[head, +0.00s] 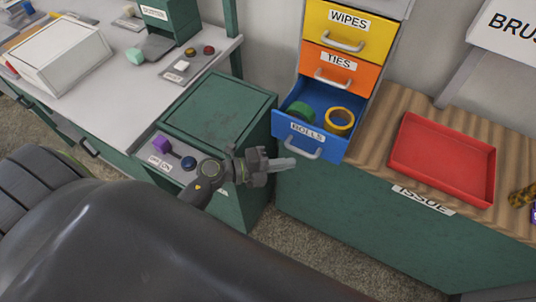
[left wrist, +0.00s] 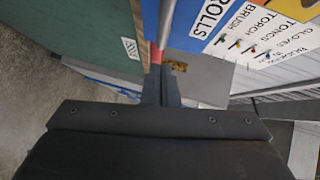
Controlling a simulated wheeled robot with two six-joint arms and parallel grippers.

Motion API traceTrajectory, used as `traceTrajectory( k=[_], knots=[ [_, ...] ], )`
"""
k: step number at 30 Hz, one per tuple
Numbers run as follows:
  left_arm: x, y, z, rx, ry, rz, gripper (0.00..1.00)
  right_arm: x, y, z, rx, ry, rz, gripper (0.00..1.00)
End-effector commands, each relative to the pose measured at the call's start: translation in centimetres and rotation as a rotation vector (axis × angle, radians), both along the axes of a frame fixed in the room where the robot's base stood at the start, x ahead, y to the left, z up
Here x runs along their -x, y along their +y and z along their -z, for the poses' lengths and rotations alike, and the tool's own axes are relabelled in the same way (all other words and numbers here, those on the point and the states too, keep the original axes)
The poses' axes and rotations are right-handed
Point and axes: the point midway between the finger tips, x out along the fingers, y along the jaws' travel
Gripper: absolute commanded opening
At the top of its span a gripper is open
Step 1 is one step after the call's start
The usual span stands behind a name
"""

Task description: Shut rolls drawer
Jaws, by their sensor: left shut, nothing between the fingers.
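The blue rolls drawer (head: 335,147) is pulled out at the bottom of a drawer stack. Its label shows in the head view and large in the left wrist view (left wrist: 210,17). A green roll (head: 300,111) and a yellow roll (head: 341,121) lie inside it. Its grey handle (head: 304,147) is on the front face. My left gripper (head: 288,164) is shut and empty, just left of and below the handle; I cannot tell if it touches. Its closed fingers (left wrist: 160,85) also show in the left wrist view, pointing toward the blue front. My right gripper is not in view.
The yellow wipes drawer (head: 348,30) and orange ties drawer (head: 338,70) above are closed. A red tray (head: 440,155) sits on the wooden counter to the right. A green cabinet (head: 222,108) with a switch panel stands left of the drawer. Carpet floor shows between.

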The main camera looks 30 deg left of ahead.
Motion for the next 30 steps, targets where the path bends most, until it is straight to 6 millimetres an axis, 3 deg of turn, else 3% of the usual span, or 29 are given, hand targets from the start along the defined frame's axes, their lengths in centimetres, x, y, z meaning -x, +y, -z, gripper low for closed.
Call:
traceTrajectory(
  k=[8,23,30],
  knots=[
    [-2.4,-0.1,0.5,0.001,0.001,0.000,0.00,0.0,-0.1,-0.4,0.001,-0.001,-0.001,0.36],
    [-2.9,0.0,0.6,0.001,-0.001,0.000,0.00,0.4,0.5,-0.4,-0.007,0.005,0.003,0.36],
    [-5.6,-0.1,0.6,-0.001,-0.002,0.000,0.00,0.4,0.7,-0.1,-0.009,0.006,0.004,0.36]
  ],
)
